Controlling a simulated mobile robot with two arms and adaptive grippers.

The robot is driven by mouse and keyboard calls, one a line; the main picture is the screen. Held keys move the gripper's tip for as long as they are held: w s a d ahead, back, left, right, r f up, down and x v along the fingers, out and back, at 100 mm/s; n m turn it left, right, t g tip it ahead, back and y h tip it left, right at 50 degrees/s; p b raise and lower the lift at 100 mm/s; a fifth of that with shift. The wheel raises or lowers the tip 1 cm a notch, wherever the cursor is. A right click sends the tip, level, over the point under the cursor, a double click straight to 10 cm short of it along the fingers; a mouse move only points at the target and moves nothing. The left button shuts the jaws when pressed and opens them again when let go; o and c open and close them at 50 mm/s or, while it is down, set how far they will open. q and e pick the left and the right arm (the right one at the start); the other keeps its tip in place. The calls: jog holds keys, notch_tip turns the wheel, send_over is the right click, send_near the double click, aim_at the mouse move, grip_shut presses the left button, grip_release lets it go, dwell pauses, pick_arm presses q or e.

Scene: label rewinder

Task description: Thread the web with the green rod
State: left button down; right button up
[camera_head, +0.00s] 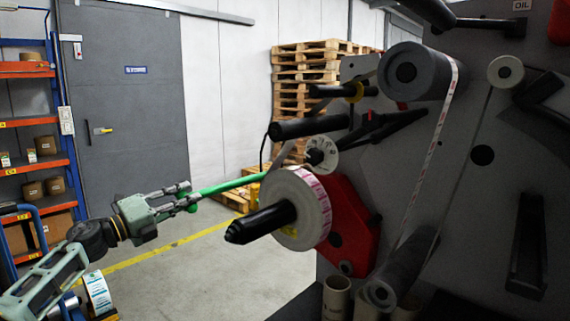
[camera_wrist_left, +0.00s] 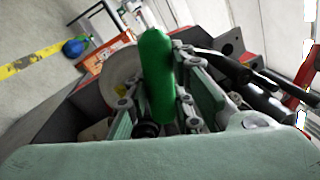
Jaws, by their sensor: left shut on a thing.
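The green rod (camera_head: 232,184) is held in my left gripper (camera_head: 187,198), which is shut on it. In the head view the rod points right, and its far end is hidden behind the label roll (camera_head: 299,208) or close to it. The rod's rounded green end fills the middle of the left wrist view (camera_wrist_left: 156,80), between the fingers (camera_wrist_left: 157,115). The roll of printed labels sits on a black spindle. The web (camera_head: 432,150) runs as a pale printed strip between the upper grey roller (camera_head: 410,72) and the lower dark roller (camera_head: 405,268). My right gripper is not in view.
The grey machine panel (camera_head: 500,200) fills the right, with black rollers (camera_head: 308,127) and a red part (camera_head: 350,225) jutting out near the rod. Shelves (camera_head: 35,130) with boxes stand at the left, and stacked pallets (camera_head: 305,80) behind.

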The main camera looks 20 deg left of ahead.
pick_arm(q)
jog(key=shift+r, duration=0.1)
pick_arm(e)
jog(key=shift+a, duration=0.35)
pick_arm(q)
jog(key=shift+w+a+r+p, duration=0.25)
jog(key=shift+a+r+p, duration=0.3)
jog(key=shift+a+p, duration=0.15)
jog(key=shift+w+a+r, duration=0.1)
jog(key=shift+a+r, duration=0.05)
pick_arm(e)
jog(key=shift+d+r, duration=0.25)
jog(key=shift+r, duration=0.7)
